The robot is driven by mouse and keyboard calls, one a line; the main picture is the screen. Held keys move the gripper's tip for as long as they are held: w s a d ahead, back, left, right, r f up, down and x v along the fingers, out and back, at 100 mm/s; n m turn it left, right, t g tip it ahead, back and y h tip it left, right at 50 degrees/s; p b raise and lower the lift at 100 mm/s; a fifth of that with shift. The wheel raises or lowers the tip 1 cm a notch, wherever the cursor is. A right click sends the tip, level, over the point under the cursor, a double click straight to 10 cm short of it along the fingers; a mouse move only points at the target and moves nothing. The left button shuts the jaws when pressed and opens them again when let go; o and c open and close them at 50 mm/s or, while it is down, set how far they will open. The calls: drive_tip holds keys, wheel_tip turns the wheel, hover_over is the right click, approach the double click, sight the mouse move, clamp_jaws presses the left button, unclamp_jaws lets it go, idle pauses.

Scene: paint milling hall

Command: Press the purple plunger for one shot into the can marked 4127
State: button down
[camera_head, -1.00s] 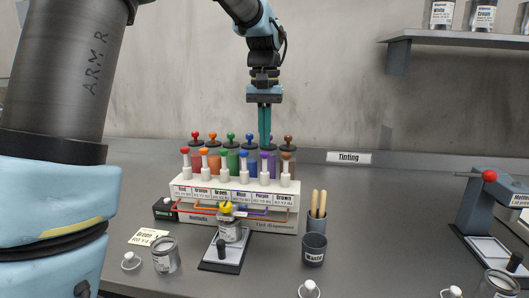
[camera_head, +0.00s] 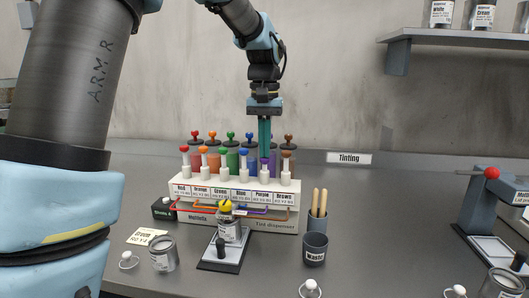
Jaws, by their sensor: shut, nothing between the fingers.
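The tint dispenser (camera_head: 262,222) is a white rack on the counter with a front row of coloured plungers labelled Red, Orange, Green, Blue, Purple and Brown. The purple plunger (camera_head: 265,167) is second from the right. My gripper (camera_head: 265,152) is shut and empty, pointing straight down, its fingertips at the purple plunger's top and partly covering it. I cannot tell whether they touch. A small metal can (camera_head: 229,231) stands upright under a yellow part (camera_head: 226,206) at the dispenser's front, on a dark-edged plate (camera_head: 210,264). Its number is too small to read.
A dark Waste cup (camera_head: 314,250) and a holder with wooden sticks (camera_head: 317,222) stand right of the dispenser. Another can (camera_head: 162,254) and a paper card (camera_head: 148,237) lie left. A machine with a red knob (camera_head: 491,173) stands far right.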

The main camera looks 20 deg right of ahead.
drive_tip(key=shift+r, duration=0.1)
drive_tip(key=shift+r+p, duration=1.7)
drive_tip(key=shift+p, duration=0.1)
wheel_tip(320, 180, up, 5)
drive_tip(key=p, duration=0.4)
drive_tip(key=shift+s, duration=0.1)
